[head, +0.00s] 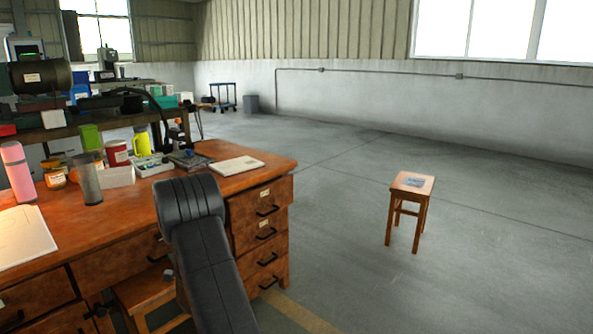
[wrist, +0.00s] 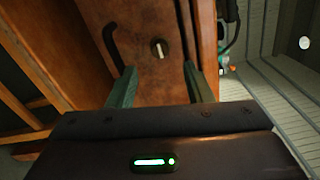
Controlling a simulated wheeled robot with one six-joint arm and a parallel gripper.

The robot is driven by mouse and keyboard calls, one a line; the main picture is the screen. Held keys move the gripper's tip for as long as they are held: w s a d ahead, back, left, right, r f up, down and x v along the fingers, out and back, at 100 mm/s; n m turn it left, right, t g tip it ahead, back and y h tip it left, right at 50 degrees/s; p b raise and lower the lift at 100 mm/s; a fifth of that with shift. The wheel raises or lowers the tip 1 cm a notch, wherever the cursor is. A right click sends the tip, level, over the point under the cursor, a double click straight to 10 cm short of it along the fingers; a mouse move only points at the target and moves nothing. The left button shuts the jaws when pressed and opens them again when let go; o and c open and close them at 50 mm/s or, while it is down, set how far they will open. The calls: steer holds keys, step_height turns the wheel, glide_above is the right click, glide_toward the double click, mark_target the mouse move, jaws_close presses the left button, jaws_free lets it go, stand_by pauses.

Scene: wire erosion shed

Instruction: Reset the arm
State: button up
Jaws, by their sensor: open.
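My arm (head: 205,250) rises in front of the wooden desk in the head view, its dark padded upper link bent at the top. My gripper itself is hidden in that view. In the wrist view my gripper (wrist: 158,85) is open, with two greenish fingers wide apart and nothing between them. I cannot tell whether the fingers touch the wood.
The desk (head: 190,205) bears a pink bottle (head: 17,172), a grey tumbler (head: 88,182), a yellow-green flask (head: 141,141), a red tin (head: 117,153) and papers (head: 22,238). A stool (head: 412,186) stands apart at right. The concrete floor (head: 340,270) between them is clear.

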steer(key=v, duration=0.8)
steer(key=b+x, duration=0.1)
steer(key=x, duration=1.3)
steer(key=shift+w+a+f+b, duration=0.1)
steer(key=shift+w+a+b, duration=0.05)
steer(key=shift+a+b, duration=0.15)
steer(key=n+b, duration=0.1)
steer(key=n, duration=0.3)
steer(key=shift+d, duration=0.1)
steer(key=n+b, duration=0.1)
steer(key=n, duration=0.4)
steer(key=n+b, duration=0.1)
steer(key=n, duration=0.4)
steer(key=shift+b, duration=0.3)
steer(key=shift+n+b, duration=0.3)
steer(key=shift+n, duration=1.6)
